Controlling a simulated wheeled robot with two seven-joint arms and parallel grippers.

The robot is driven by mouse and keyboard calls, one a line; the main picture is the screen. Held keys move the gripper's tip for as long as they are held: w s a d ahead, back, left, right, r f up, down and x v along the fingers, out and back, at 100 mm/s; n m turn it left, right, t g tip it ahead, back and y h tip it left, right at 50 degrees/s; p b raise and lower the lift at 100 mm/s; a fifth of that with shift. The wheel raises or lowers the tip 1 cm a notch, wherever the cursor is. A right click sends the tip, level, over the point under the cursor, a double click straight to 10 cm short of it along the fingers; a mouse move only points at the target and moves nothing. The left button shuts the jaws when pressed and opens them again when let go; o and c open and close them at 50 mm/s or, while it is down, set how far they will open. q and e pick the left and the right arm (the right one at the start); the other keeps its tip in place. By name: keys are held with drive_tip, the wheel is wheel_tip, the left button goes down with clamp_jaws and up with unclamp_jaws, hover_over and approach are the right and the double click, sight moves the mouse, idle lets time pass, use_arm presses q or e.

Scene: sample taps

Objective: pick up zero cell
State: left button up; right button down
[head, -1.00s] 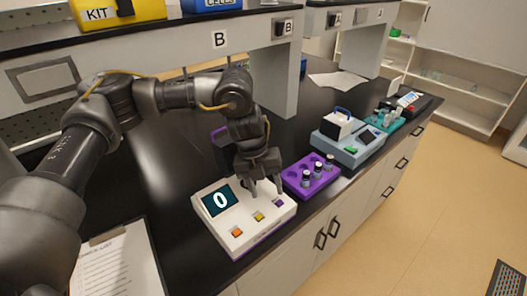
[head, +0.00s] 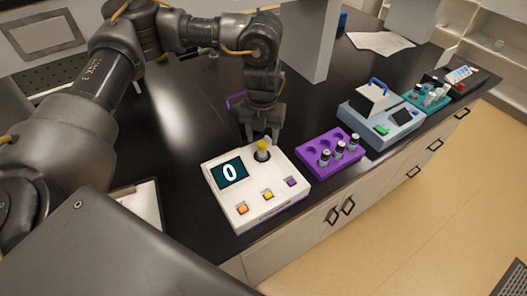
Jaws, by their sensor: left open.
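A white meter (head: 246,199) with a purple base stands on the black bench. Its dark screen (head: 229,172) reads 0, and it has an orange, a yellow and a purple button. A small vial with a yellow cap (head: 262,145), which looks like the zero cell, stands upright in the well at the meter's back. My left gripper (head: 263,136) points down at the vial from behind, its jaws open. The fingertips are close to the yellow cap; whether they touch it I cannot tell. My right gripper is out of view.
A purple rack (head: 313,165) with several dark vials stands right of the meter. Beyond it are a blue-grey device (head: 362,127) and a teal rack (head: 414,101). A clipboard (head: 143,202) lies left of the meter. Papers (head: 381,43) lie at the back.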

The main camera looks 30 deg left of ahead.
sight(262, 144)
use_arm(q)
drive_tip(key=shift+s+d+f+p, duration=0.1)
drive_tip(key=shift+s+f+p, duration=0.2)
drive_tip(key=shift+s+p, duration=0.15)
wheel_tip(262, 144, down, 4)
drive_tip(key=shift+w+r+p, duration=0.1)
drive_tip(key=shift+r+p, duration=0.1)
drive_tip(key=shift+p, duration=0.2)
drive_tip(key=shift+w+f, duration=0.1)
drive_tip(key=shift+f, duration=0.2)
drive_tip(key=shift+s, duration=0.2)
drive_tip(key=c, duration=0.9)
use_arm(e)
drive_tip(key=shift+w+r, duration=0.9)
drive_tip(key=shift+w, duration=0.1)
